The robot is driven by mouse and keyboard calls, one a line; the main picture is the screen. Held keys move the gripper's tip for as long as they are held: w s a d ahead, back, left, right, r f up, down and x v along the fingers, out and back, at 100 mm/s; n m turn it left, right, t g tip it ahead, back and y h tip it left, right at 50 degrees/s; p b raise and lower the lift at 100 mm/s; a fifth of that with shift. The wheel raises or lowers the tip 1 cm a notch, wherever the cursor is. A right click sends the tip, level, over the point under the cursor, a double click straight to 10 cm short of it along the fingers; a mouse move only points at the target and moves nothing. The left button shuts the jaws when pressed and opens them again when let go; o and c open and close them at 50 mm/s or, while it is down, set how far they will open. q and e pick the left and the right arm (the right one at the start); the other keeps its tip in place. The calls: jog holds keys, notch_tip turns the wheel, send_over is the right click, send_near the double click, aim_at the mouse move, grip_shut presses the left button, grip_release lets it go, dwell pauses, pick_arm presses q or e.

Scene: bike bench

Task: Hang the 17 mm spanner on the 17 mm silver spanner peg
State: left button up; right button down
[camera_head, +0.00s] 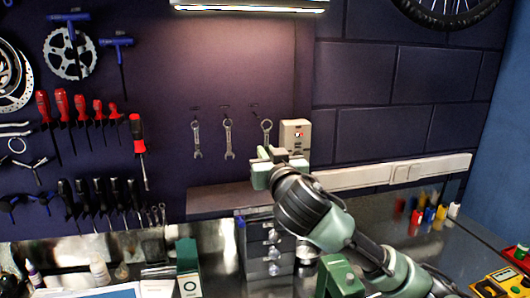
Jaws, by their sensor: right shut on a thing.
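A silver spanner (266,128) stands upright before the dark tool wall, its ring end up. My right gripper (276,163) is at its lower part and shut on it; the fingers hide its lower end. The ring is just below and to the right of a small peg (254,107). I cannot tell whether the ring touches the peg. Two other silver spanners hang to the left, the middle one (228,138) and the left one (196,139). Size marks are too small to read. My left gripper is not in view.
A beige box (295,135) is right beside the held spanner, behind my gripper. A ledge (225,198) runs below the spanners. A grey drawer unit (265,247) stands under my right arm. Red-handled screwdrivers (80,108) hang at left. A white trunking strip (390,174) runs along the right wall.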

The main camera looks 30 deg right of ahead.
jog(key=shift+w, duration=0.1)
jog(key=shift+w+d, duration=0.15)
jog(key=shift+w, duration=0.15)
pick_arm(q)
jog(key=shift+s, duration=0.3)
pick_arm(e)
jog(key=f+x, duration=0.1)
jog(key=x, duration=0.6)
jog(key=shift+w, duration=0.2)
dwell(0.5)
jog(key=c, duration=1.4)
grip_release()
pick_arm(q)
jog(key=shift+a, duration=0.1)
